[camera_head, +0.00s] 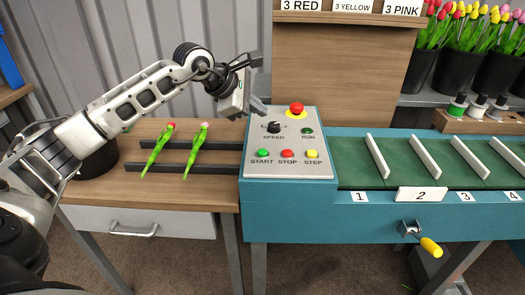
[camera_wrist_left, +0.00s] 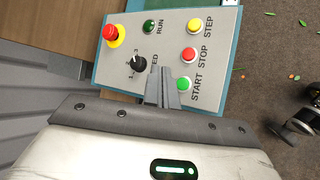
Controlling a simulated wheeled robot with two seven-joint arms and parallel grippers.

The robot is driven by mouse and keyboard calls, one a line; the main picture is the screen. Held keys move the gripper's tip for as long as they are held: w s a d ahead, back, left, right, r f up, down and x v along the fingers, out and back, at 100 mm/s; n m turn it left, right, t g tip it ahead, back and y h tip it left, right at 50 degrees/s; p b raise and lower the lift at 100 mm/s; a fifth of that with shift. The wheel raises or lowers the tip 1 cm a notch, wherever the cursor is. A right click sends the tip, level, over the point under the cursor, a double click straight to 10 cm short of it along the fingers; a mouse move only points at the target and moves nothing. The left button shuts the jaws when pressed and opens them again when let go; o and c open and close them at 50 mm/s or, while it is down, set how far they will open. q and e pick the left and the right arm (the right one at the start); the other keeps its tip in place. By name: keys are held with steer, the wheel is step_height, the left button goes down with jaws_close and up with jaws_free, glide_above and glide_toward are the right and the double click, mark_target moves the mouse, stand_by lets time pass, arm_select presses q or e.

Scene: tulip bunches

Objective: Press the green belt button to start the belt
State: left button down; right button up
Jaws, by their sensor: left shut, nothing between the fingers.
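The green START button (camera_head: 263,153) is at the lower left of the light grey control panel (camera_head: 325,172). My left gripper (camera_head: 260,107) is shut and empty above the panel's upper left edge, apart from the button in the head view. In the left wrist view, the shut fingertips (camera_wrist_left: 168,88) appear just beside the green START button (camera_wrist_left: 184,84), which stays visible. Their height above it is hard to tell. The red STOP button (camera_head: 287,154) and yellow STEP button (camera_head: 312,154) sit to its right. My right gripper is not in view.
A red emergency knob (camera_head: 296,108), black SPEED dial (camera_head: 273,127) and dark green RUN lamp (camera_head: 308,131) are on the panel. The green belt (camera_head: 400,174) with white dividers is at right. Two tulips (camera_head: 158,150) (camera_head: 188,152) lie on dark rails at left.

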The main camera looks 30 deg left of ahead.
mark_target(258, 153)
arm_select(q)
steer(key=shift+f, duration=0.1)
